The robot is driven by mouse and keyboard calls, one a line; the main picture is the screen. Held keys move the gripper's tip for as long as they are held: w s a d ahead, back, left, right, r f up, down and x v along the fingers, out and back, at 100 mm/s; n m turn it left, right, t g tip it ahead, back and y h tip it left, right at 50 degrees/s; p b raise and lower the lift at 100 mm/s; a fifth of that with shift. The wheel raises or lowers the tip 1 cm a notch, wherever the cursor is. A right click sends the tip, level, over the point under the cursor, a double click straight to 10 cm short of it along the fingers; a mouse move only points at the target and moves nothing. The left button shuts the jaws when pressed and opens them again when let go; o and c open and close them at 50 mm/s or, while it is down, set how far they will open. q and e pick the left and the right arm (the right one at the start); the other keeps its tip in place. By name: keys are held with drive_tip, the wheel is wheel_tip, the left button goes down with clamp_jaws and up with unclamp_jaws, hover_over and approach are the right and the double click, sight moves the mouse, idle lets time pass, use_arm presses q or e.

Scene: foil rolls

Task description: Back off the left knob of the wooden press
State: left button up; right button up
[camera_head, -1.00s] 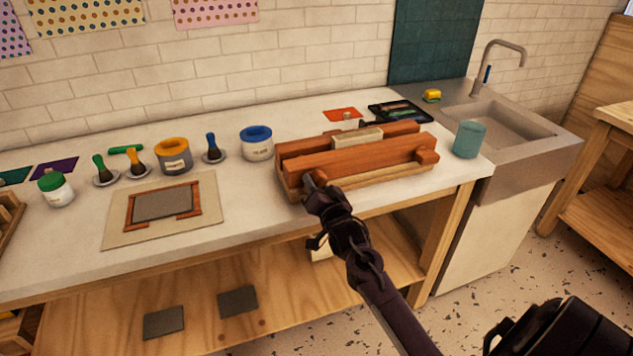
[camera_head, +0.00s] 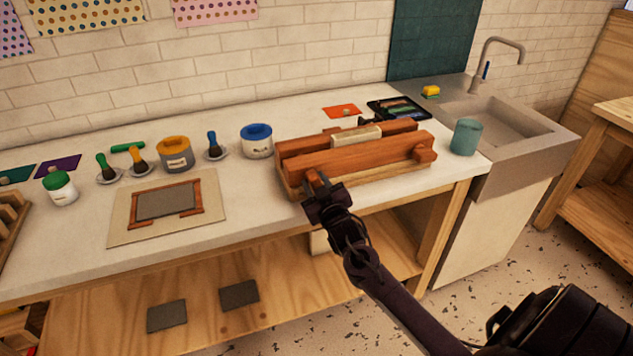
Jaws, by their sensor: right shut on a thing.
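The wooden press (camera_head: 365,159) stands on the white worktop, with two reddish beams and a pale block (camera_head: 356,136) between them. Its right knob (camera_head: 425,153) sticks out at the front right end. My right gripper (camera_head: 318,184) is at the front left end of the press, shut on the left knob (camera_head: 313,174). The fingers and wrist hide much of this knob. My left gripper is not in view.
A framed screen (camera_head: 168,203) lies on a board at the left.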

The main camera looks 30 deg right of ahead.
drive_tip(key=n, duration=0.3)
drive_tip(key=r+n+p, duration=0.1)
drive_tip(key=n, duration=0.2)
drive_tip(key=shift+w+d+n, duration=0.1)
drive_tip(key=shift+n, duration=0.2)
drive_tip(key=n+p, duration=0.1)
drive_tip(key=n, duration=0.4)
drive_tip(key=shift+n, duration=0.4)
drive_tip(key=o, duration=0.7)
drive_tip(key=shift+o, duration=0.4)
drive_tip(key=shift+w+f, duration=0.25)
drive_tip(key=shift+s+f, duration=0.1)
drive_tip(key=shift+f, duration=0.05)
drive_tip(key=shift+s+a+f, duration=0.15)
drive_tip(key=shift+s+a, duration=0.05)
drive_tip(key=shift+s, duration=0.25)
drive_tip(key=b+v, duration=0.1)
drive_tip(key=v, duration=0.6)
drive_tip(key=shift+r, duration=0.2)
